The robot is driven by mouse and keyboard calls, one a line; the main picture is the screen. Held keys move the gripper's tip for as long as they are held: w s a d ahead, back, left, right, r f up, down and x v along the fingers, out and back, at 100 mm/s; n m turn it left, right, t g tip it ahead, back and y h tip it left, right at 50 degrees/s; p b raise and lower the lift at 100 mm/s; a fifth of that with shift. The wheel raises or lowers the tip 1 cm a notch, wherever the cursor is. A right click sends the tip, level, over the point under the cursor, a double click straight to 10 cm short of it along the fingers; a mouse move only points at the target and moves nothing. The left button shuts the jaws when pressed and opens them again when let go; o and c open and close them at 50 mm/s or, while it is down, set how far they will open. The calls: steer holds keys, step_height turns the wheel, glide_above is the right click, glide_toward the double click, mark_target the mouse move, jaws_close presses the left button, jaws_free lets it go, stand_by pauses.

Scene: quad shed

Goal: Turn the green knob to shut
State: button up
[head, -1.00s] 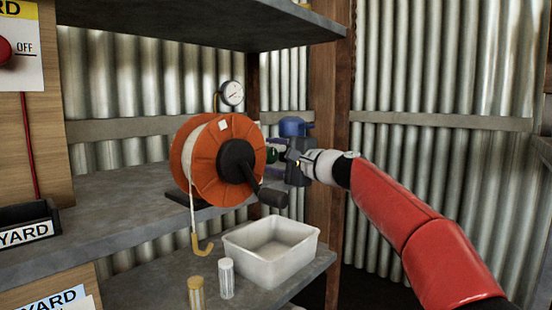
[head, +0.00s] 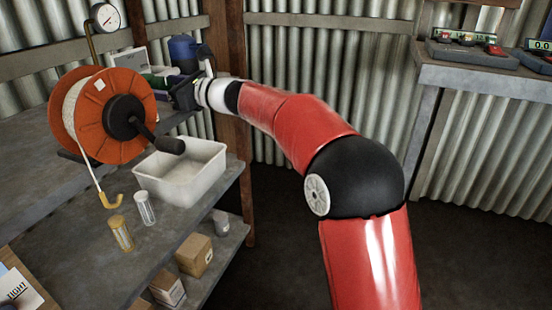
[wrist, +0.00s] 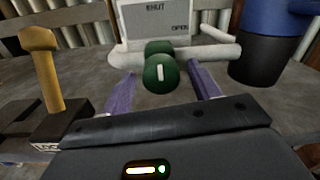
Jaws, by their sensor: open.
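The green knob (wrist: 160,74) sits on a pale horizontal pipe in the wrist view, its white mark standing near upright. Behind it a grey sign (wrist: 168,22) reads SHUT at the top and OPEN at the right. My gripper (wrist: 161,84) is open, with one purple finger on each side of the knob. Whether the fingers touch it I cannot tell. In the head view the knob is a small green patch (head: 157,82) behind the reel, largely hidden, with my gripper to its right.
An orange hose reel (head: 88,128) and a pressure gauge (head: 105,17) stand left of the gripper. A blue-and-black canister (wrist: 272,38) is close on the right in the wrist view, a yellow T-handle (wrist: 40,75) on the left. A white tub (head: 182,183) sits below.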

steer(key=m+p, duration=0.2)
steer(key=m, duration=0.1)
steer(key=shift+r+p, duration=0.35)
steer(key=shift+r, duration=0.05)
steer(key=s+d+f+n+g+h, duration=0.1)
steer(key=s+d+f+n+h, duration=0.3)
steer(key=s+d+n, duration=0.4)
steer(key=s+d+f+n+g+h+b, duration=0.1)
steer(key=s+d+f+n+h, duration=0.4)
steer(key=s+d, duration=1.2)
steer(key=shift+f+n+h, duration=0.3)
steer(key=shift+f+n, duration=0.35)
steer(key=shift+n, duration=0.85)
steer(key=s+d+f+n+h, duration=0.3)
steer(key=s+d+f+n, duration=0.1)
steer(key=s+d, duration=0.2)
steer(key=s+d+f+n+h, duration=0.3)
steer(key=s+d, duration=0.3)
steer(key=d, duration=0.2)
steer(key=shift+s+d+f+n+h, duration=0.2)
steer(key=shift+f+n+h, duration=0.2)
steer(key=shift+f+n, duration=0.2)
steer(key=shift+r, duration=0.1)
